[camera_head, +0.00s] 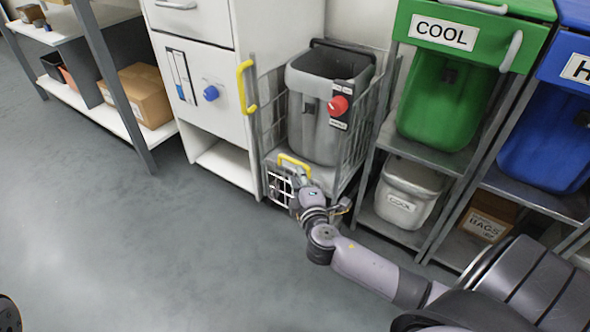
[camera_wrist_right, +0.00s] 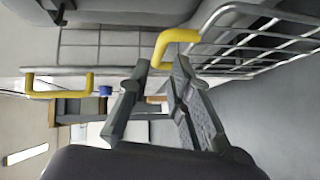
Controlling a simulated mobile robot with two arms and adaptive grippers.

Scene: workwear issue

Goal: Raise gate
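The low wire gate (camera_head: 279,188) is down at the front of the cage around the grey bin, close to the floor. Its yellow handle (camera_head: 293,160) is along its top; a yellow handle also shows in the right wrist view (camera_wrist_right: 178,42). My right gripper (camera_head: 306,188) is at the gate, just below and beside this handle. In the right wrist view its two fingers (camera_wrist_right: 160,75) stand apart, with one end of the yellow handle between the tips. I cannot tell whether they touch it. My arm hides part of the gate. My left gripper is not in view.
The grey bin (camera_head: 312,115) with a red knob stands inside the wire cage (camera_head: 361,105). A second yellow handle (camera_head: 246,88) is upright at the cage's left. A white cabinet (camera_head: 213,100) is left, racks with green (camera_head: 445,105) and blue bins right. The floor in front is clear.

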